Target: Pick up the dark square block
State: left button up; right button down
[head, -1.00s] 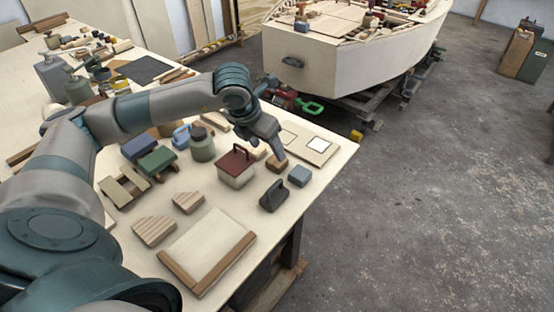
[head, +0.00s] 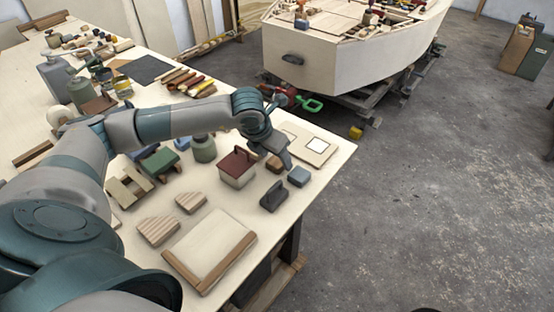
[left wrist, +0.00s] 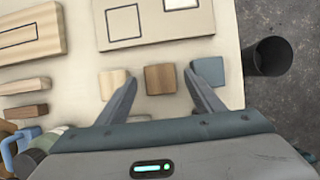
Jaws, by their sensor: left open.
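A brown wooden square block (left wrist: 160,79) lies on the bench, between a pale wood block (left wrist: 113,83) and a blue-grey block (left wrist: 208,69) in the left wrist view. In the head view the brown block (head: 274,164) is partly covered by my gripper, and the blue-grey block (head: 299,176) sits just right of it. My left gripper (head: 286,164) is open. In the left wrist view its fingers (left wrist: 160,76) straddle the brown block without visibly gripping it; the right finger partly covers the blue-grey block. My right gripper is not in view.
A red-lidded box (head: 237,168) and a dark handled tool (head: 273,196) stand close by. A pale board with framed squares (head: 315,146) lies beyond the blocks.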

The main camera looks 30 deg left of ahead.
pick_arm(q)
jog(key=shift+w+f, duration=0.15)
jog(key=shift+f, duration=0.3)
jog(key=c, duration=1.1)
jog(key=shift+r, duration=0.15)
